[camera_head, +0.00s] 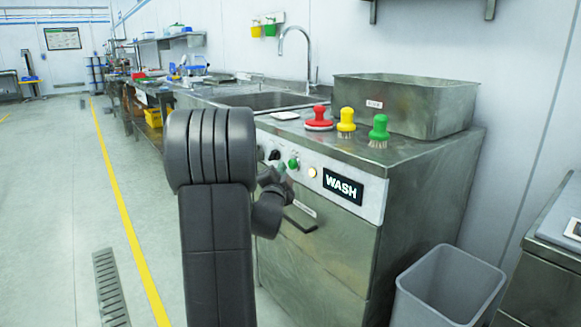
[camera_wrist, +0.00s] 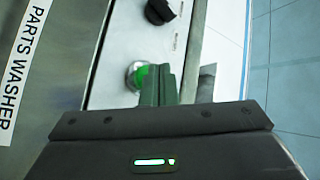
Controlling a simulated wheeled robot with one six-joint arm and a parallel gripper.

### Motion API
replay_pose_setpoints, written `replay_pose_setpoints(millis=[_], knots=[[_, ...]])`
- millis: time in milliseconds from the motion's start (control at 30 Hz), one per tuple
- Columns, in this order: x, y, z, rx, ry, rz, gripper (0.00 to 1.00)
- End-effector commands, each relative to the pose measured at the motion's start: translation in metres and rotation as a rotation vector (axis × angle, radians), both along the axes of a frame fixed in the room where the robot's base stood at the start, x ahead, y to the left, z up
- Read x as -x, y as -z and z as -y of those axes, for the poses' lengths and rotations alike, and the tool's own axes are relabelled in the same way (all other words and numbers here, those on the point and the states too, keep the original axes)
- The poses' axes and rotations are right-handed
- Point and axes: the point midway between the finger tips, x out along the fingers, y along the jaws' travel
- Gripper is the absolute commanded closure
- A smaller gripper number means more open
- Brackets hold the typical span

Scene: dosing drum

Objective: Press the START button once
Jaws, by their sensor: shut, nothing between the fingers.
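The green START button (camera_head: 293,163) sits in a pale ring on the white control panel (camera_head: 375,206) of the parts washer. In the wrist view the button (camera_wrist: 140,76) is partly covered by my fingertips. My gripper (camera_wrist: 162,75) is shut and empty, its fingers pointing at the panel right at the button. I cannot tell whether the tips touch it. In the head view my own arm mostly hides the gripper. A display (camera_head: 342,186) on the panel reads WASH, and a round lamp (camera_head: 312,172) beside the button glows warm.
A black knob (camera_wrist: 162,11) is on the panel near the button. A door handle (camera_head: 300,223) sits below the panel. Red, yellow and green brushes and a metal bin (camera_head: 405,104) stand on top. A grey waste bin (camera_head: 447,290) stands at the right; the left floor is clear.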

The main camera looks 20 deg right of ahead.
Motion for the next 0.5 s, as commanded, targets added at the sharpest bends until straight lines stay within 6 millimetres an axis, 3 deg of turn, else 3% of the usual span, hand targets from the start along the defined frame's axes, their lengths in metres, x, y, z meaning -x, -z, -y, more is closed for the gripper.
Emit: replay_pose_setpoints(millis=[167,500], knots=[[0.001,0.000,-0.002,0.000,0.000,0.000,1.00],[0.012,0.000,-0.034,0.000,-0.002,0.001,1.00]])
